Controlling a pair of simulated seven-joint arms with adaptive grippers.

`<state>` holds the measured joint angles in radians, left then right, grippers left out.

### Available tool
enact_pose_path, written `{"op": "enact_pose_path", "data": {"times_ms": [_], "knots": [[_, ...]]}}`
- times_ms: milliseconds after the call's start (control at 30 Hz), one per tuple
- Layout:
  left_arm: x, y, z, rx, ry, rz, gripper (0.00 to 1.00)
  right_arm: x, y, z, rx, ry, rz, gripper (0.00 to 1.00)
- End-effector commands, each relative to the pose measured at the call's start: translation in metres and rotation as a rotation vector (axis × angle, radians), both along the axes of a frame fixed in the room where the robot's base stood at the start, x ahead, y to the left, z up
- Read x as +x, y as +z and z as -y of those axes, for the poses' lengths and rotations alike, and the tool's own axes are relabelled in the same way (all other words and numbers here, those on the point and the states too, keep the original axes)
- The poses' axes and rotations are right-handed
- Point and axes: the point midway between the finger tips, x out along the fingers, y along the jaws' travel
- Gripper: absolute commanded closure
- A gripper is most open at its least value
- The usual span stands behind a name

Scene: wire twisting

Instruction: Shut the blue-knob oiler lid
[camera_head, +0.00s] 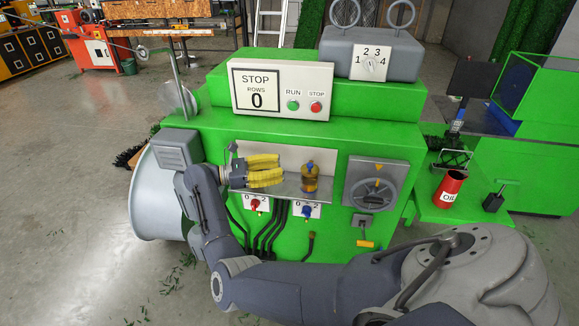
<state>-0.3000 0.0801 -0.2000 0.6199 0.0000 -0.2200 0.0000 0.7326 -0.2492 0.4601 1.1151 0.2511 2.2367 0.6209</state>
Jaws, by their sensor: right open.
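The oiler (310,182) is a small amber vessel standing on the metal shelf in the green machine's recess. A small blue knob (310,164) shows at its top. Its lid is too small for me to tell its position. My right gripper (283,170) has yellow fingers and is open, pointing right toward the oiler from the left side of the recess. A short gap shows between the fingertips and the oiler, and nothing is between the fingers. My left gripper is not in view.
Red (255,204) and blue (307,211) valve handles sit below the shelf, above black hoses. A control panel (282,90) reading STOP is above. A grey rotary dial (375,188) is at right. A red oil can (450,188) stands on the green side table.

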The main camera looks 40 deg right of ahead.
Motion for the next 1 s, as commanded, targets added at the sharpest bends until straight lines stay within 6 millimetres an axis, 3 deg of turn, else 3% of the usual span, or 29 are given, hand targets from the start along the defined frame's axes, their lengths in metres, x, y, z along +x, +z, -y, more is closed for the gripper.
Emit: {"op": "enact_pose_path", "data": {"times_ms": [233,667,867,1000], "knots": [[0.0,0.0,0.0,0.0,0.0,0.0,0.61,0.007,0.0,-0.013,0.0,0.0,0.0,0.61],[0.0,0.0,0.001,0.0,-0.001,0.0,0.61,0.007,0.0,-0.014,0.0,0.0,0.0,0.61],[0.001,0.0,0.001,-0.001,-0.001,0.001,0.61,0.005,0.005,-0.008,-0.029,0.016,-0.045,0.61],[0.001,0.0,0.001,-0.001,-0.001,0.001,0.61,0.002,0.021,0.005,-0.107,0.058,-0.169,0.61]]}}
